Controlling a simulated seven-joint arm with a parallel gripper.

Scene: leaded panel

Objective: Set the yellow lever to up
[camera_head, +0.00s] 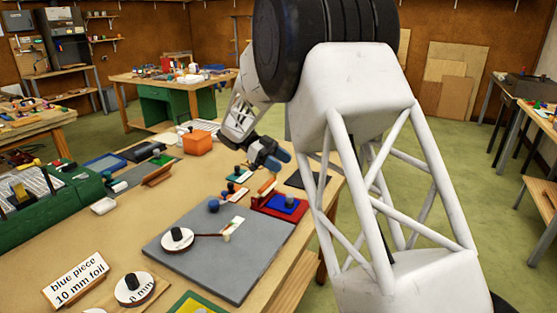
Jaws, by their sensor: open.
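I cannot clearly make out a yellow lever in this view. A small yellow part (19,191) stands at the green box at the left edge, but it is too small to tell whether it is a lever or how it is set. My gripper (281,157) is above the far right part of the workbench, beyond the red tray. It appears empty, though its jaws are small and partly hidden. It is well apart from the green box.
A grey board (215,270) with a black-knobbed white disc lies on the workbench (130,215). A red tray (274,208) with a blue piece, an orange box (198,143) and a "blue piece 10 mm foil" sign (76,279) stand around it.

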